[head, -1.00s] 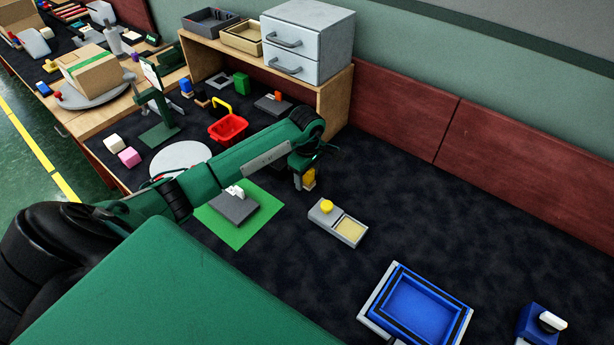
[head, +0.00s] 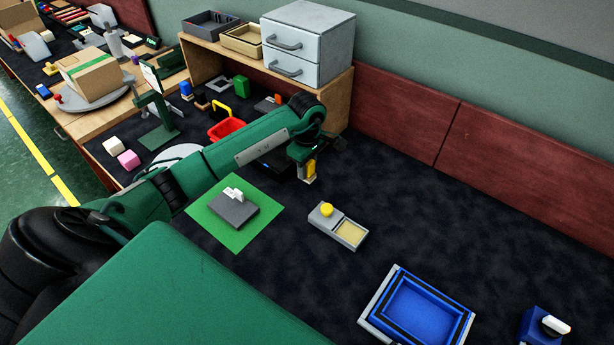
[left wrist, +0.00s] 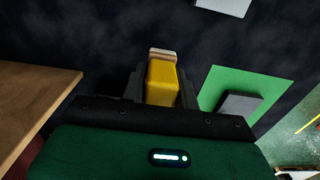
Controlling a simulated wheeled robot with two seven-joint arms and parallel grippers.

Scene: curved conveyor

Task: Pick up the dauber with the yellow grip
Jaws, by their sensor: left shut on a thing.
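The dauber with the yellow grip (head: 311,167) is held in my left gripper (head: 306,170), at the end of the green arm. In the left wrist view the yellow grip (left wrist: 162,83) sits between the dark fingers of the left gripper (left wrist: 161,90), with a pale, banded end beyond them. The fingers are shut on it. In the head view the dauber hangs roughly upright and looks clear of the dark table top. My right gripper is not in view.
A grey holder with a yellow knob (head: 326,210) and pale pad lies nearby. A green mat (head: 236,238) carries a dark grey block (head: 233,210). A blue tray (head: 364,312) is at the front. A wooden shelf (head: 338,100) with grey drawers (head: 305,50) stands behind.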

